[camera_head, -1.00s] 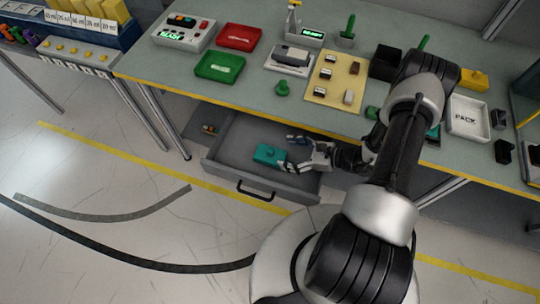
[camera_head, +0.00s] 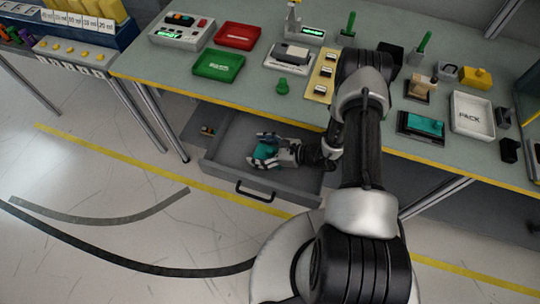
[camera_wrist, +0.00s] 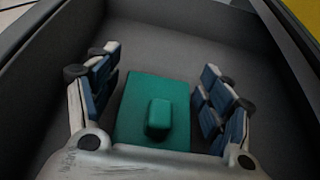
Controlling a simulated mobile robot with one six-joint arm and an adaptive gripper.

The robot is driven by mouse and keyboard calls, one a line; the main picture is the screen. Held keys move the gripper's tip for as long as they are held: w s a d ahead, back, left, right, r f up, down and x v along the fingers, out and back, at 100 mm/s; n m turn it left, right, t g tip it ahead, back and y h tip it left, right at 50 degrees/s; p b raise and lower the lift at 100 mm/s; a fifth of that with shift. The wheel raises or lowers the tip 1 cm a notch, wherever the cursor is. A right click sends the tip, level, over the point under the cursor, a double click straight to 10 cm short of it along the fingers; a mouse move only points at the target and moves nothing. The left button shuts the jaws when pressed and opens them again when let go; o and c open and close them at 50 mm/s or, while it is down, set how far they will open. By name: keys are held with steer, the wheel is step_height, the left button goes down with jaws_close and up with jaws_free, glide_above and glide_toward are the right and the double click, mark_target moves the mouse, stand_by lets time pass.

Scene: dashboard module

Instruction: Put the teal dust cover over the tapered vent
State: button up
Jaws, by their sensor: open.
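The teal dust cover (camera_head: 265,153) lies in the open grey drawer (camera_head: 230,138) under the table. In the wrist view the cover (camera_wrist: 130,105) is a teal block with a raised knob on top. My gripper (camera_head: 264,146) is down in the drawer at the cover. In the wrist view my gripper (camera_wrist: 160,70) is open, with blue-padded fingers on both sides of the cover. Small gaps show between pads and cover. I cannot surely tell which part on the table is the tapered vent; my arm hides some of the tabletop.
The drawer walls stand close around my gripper, with the drawer handle (camera_head: 256,191) in front. The tabletop (camera_head: 240,105) above carries a red tray (camera_head: 237,36), a green tray (camera_head: 219,66), a white PACK tray (camera_head: 472,113) and a teal-topped box (camera_head: 422,125).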

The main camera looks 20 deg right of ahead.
steer(key=shift+c, duration=0.5)
steer(key=c, duration=0.9)
steer(key=shift+r, duration=0.15)
